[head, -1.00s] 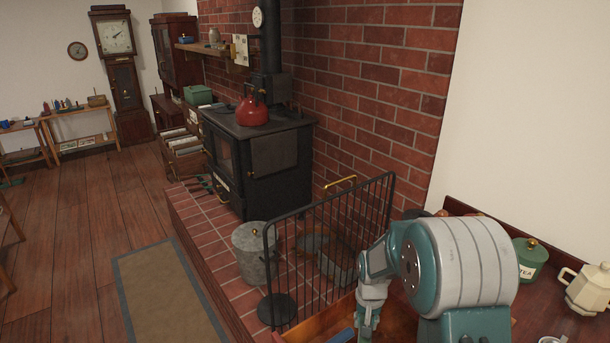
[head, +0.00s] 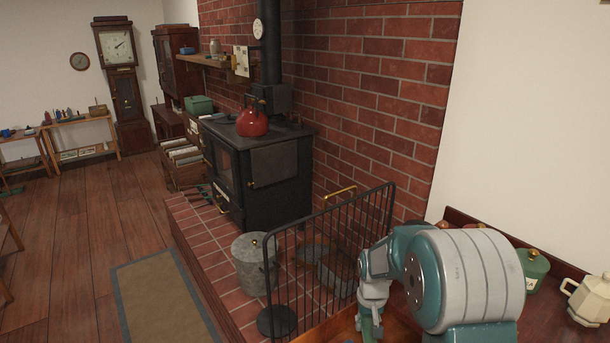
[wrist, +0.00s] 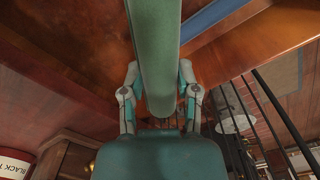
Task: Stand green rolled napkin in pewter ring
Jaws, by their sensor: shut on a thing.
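The green rolled napkin (wrist: 156,50) runs from the top of the wrist view to its middle, between the two fingers of my gripper (wrist: 158,88). My gripper is shut on it. The napkin's upper part in the picture is cut off by the frame. In the head view, my gripper (head: 369,326) is at the bottom edge, over a brown wooden surface, and the napkin cannot be made out there. I do not see the pewter ring in either view.
A blue strip (wrist: 214,14) lies on the wood beside the napkin in the wrist view. A black wire fireguard (head: 330,255) stands just left of my arm, with a grey lidded bin (head: 253,265) beyond. A green canister (head: 533,266) and cream pot (head: 589,298) stand at right.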

